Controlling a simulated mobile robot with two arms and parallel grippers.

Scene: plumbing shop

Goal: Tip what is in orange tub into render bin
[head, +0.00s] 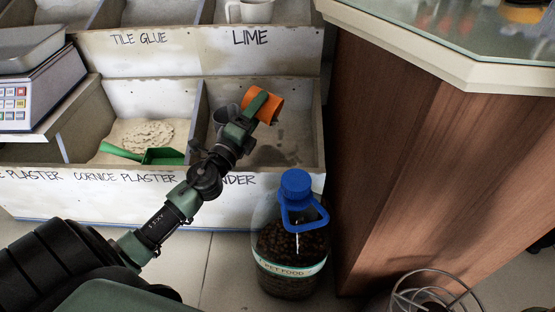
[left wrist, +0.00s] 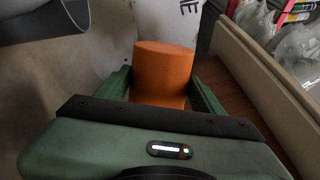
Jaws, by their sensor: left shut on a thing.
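My left gripper (head: 262,105) is shut on the orange tub (head: 271,101) and holds it over the back of the render bin (head: 312,130). The tub lies tilted over. I cannot see into it. In the left wrist view the tub (left wrist: 165,72) sits between the two green fingers (left wrist: 163,88). The bin's label is partly hidden behind my arm; "NDER" shows. Its floor is mostly bare, with dark grey patches (head: 275,155). My right gripper is not in view.
The cornice plaster bin at left holds pale powder (head: 135,135) and a green scoop (head: 150,155). A pet food jar (head: 290,250) stands in front. A wooden counter (head: 400,150) is at right.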

